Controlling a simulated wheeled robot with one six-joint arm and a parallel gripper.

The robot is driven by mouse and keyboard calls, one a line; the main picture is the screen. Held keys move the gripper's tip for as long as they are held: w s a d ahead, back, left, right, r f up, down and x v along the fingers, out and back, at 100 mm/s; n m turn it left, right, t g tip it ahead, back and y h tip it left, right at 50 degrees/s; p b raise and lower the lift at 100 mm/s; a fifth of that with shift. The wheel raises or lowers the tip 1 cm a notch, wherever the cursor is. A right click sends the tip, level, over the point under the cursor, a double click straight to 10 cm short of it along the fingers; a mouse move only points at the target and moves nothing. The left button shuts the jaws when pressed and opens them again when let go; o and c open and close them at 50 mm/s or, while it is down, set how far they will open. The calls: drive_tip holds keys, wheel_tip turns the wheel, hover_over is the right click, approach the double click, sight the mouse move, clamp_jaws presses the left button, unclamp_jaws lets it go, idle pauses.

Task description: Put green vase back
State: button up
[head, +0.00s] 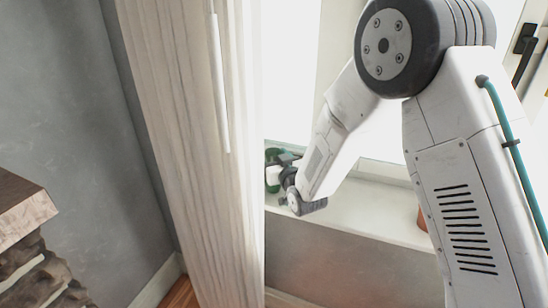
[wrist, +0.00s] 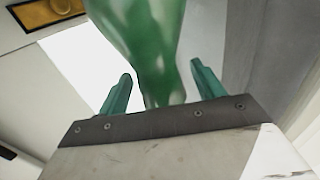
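The green vase (wrist: 150,45) is glossy and fills the upper middle of the wrist view. My gripper (wrist: 160,82) has its two teal fingers on either side of the vase. The left fingertip lies close to its edge, and a narrow gap seems to show on the right. I cannot tell whether the fingers press on it. In the head view, a small green part of the vase (head: 272,178) shows at the window sill, beside my gripper (head: 282,160).
The white window sill (head: 375,210) runs to the right, mostly bare, with a terracotta-coloured object (head: 422,218) partly behind my arm. A wooden-topped ledge (head: 22,205) stands at the far left.

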drive_tip(key=shift+r, duration=0.1)
drive_tip(key=shift+s+d, duration=0.1)
drive_tip(key=shift+s, duration=0.15)
drive_tip(key=v, duration=1.2)
drive_tip(key=s+d+r+m+g+h, duration=0.1)
drive_tip(key=s+d+r+g+h, duration=0.25)
drive_tip(key=d, duration=0.25)
drive_tip(key=s+d+r+m+g+h, duration=0.1)
drive_tip(key=s+d+r+g+h, duration=0.15)
drive_tip(key=d+r, duration=0.35)
drive_tip(key=s+d+r+m+g, duration=0.1)
drive_tip(key=s+d+g, duration=0.2)
drive_tip(key=s, duration=0.6)
drive_tip(key=s+d+r+m+g+h, duration=0.1)
drive_tip(key=s+d+r+g, duration=0.1)
drive_tip(key=s, duration=0.7)
drive_tip(key=s+d+r+m+g, duration=0.1)
drive_tip(key=s+d+g, duration=0.3)
drive_tip(key=s, duration=0.6)
drive_tip(key=shift+d+r+h, duration=0.3)
drive_tip(key=shift+d+r, duration=0.05)
drive_tip(key=shift+d, duration=0.7)
